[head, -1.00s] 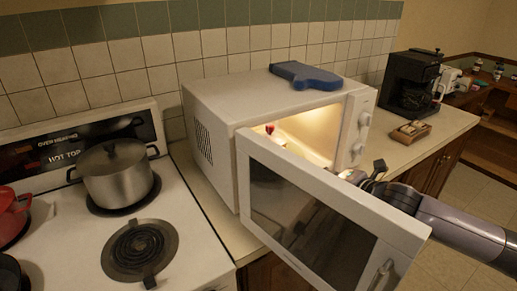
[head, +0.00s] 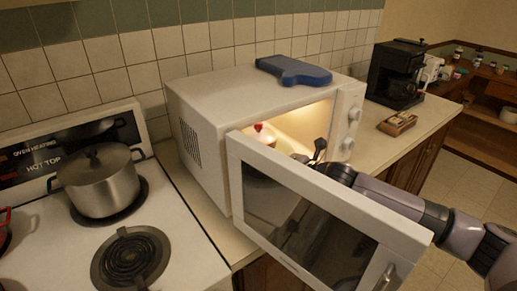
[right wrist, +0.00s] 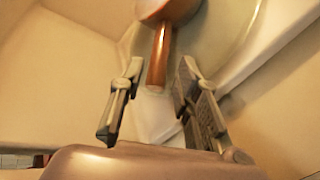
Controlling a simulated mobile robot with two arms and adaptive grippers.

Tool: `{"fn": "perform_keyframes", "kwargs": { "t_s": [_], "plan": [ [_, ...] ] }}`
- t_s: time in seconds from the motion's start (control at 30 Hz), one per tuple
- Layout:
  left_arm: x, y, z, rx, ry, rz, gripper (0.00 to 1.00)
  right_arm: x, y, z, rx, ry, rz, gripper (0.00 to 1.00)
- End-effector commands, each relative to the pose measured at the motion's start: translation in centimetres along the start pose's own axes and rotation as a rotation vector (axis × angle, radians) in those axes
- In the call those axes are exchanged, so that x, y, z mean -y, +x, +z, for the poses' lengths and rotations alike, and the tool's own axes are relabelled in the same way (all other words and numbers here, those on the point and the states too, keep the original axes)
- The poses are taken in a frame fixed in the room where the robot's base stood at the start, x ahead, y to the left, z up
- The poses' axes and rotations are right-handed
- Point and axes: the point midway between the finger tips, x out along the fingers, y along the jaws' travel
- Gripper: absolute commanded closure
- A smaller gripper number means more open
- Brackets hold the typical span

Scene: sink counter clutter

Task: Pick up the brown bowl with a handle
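The brown bowl (right wrist: 172,9) shows at the top edge of the right wrist view, cut off by the frame. Its brown handle (right wrist: 158,55) points down toward my right gripper (right wrist: 160,72). The gripper is open, with one finger on each side of the handle's lower end; I see no clear contact. In the head view my right gripper (head: 312,155) is at the mouth of the open, lit microwave (head: 205,105). A small item with a red top (head: 264,135) shows inside; I cannot tell how it relates to the bowl. My left gripper is out of view.
The open microwave door (head: 310,215) stands in front of my right arm. A blue mitt-like item (head: 292,72) lies on top of the microwave. A pot (head: 100,183) is on the stove at left. A coffee maker (head: 395,75) stands at right.

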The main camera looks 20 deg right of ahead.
Motion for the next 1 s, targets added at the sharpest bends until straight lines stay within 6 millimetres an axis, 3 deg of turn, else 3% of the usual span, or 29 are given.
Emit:
{"fn": "perform_keyframes", "kwargs": {
  "t_s": [0.17, 0.43, 0.7, 1.0],
  "plan": [
    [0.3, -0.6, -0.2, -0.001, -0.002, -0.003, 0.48, -0.1, 1.6, -0.6, -0.003, 0.003, -0.001, 0.7],
    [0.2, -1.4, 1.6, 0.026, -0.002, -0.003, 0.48, 0.0, 5.0, -1.0, 0.0, 0.002, 0.0, 0.7],
    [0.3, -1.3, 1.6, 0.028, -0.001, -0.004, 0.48, 0.1, 5.3, -1.0, 0.001, 0.0, 0.0, 0.7],
    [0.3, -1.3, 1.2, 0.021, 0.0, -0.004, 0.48, 0.1, 5.3, -1.0, 0.001, 0.0, 0.0, 0.89]
  ]
}}
